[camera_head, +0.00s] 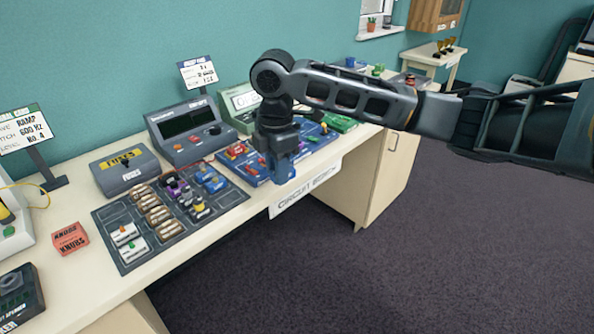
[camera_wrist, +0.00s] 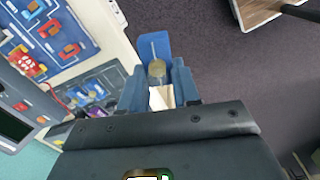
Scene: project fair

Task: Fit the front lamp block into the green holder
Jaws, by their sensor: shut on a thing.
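My gripper (camera_head: 280,165) is shut on a blue block, the lamp block (camera_head: 284,174), at the front edge of the bench, beside the blue circuit board (camera_head: 250,175). In the wrist view my gripper (camera_wrist: 158,92) has a finger on each side of the lamp block (camera_wrist: 154,42). A clear, yellowish bulb-like part shows on it between the fingers. I cannot make out the green holder for certain. A green board (camera_head: 343,122) lies partly behind my arm at the far side of the blue board.
A dark parts tray (camera_head: 130,213) with several components lies left of the blue board. A grey meter box (camera_head: 188,132) and a fuse box (camera_head: 124,170) stand behind it. A red knobs box (camera_head: 70,239) is at the left. Open floor lies in front of the bench.

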